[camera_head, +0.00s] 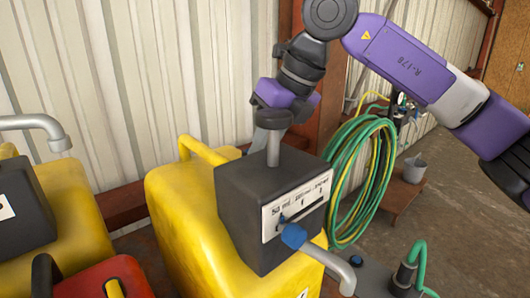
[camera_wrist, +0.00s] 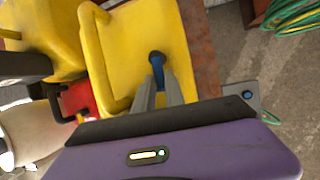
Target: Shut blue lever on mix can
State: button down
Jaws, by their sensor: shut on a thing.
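The yellow can (camera_head: 190,210) fills the middle of the head view and carries a dark box (camera_head: 240,195) with a white scale label. A blue knob (camera_head: 293,236) sits on the box's front, above a grey spout (camera_head: 342,272). In the wrist view my gripper (camera_wrist: 158,74) is shut on a blue lever (camera_wrist: 157,57) on top of the yellow can (camera_wrist: 130,40). In the head view my gripper comes down behind the dark box, which hides its fingertips and the held lever. Which way the lever is turned cannot be told.
Green hose coils (camera_head: 360,170) hang behind at the right. A bucket (camera_head: 414,170) stands on a low wooden stand. Corrugated wall closes the back; floor is clear far right.

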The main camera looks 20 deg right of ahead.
jog(key=shift+r, duration=0.1)
jog(key=c, duration=1.4)
grip_release()
jog(key=v, duration=0.7)
jog(key=shift+r+b, duration=0.35)
jog(key=shift+s+d, duration=0.1)
